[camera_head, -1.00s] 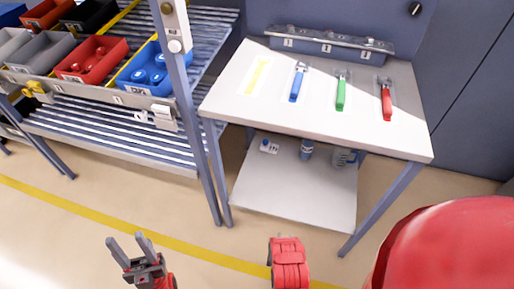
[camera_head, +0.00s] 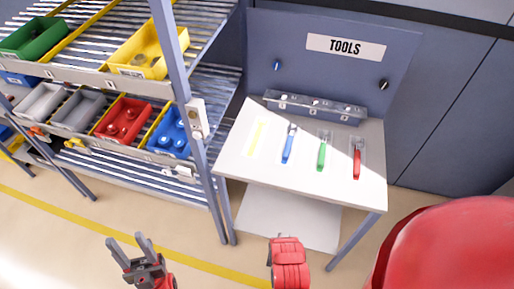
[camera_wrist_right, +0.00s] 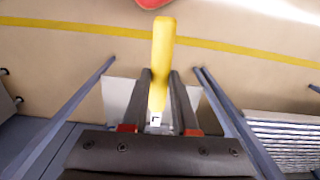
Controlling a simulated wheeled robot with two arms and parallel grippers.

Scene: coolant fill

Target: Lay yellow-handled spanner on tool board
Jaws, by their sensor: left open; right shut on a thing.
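The yellow-handled spanner (camera_wrist_right: 163,45) is gripped in my right gripper (camera_wrist_right: 160,76), its yellow handle standing out past the fingertips in the right wrist view. Its metal end is mostly hidden between the fingers. The tool board (camera_head: 235,165) is a pale top in the head view. It bears a blue-handled spanner (camera_head: 288,147), a green-handled spanner (camera_head: 322,154) and a red-handled spanner (camera_head: 357,161) side by side. An empty yellow outline (camera_head: 257,136) lies left of the blue one. My left gripper (camera_head: 130,240) is open and empty, low at the left, away from the board.
A rack with a red bin (camera_head: 125,121), a blue bin (camera_head: 170,134) and a yellow bin (camera_head: 143,53) stands left of the board. Its post (camera_head: 183,85) rises close to the board's left edge. A TOOLS sign (camera_head: 345,47) hangs behind. The floor in front is clear.

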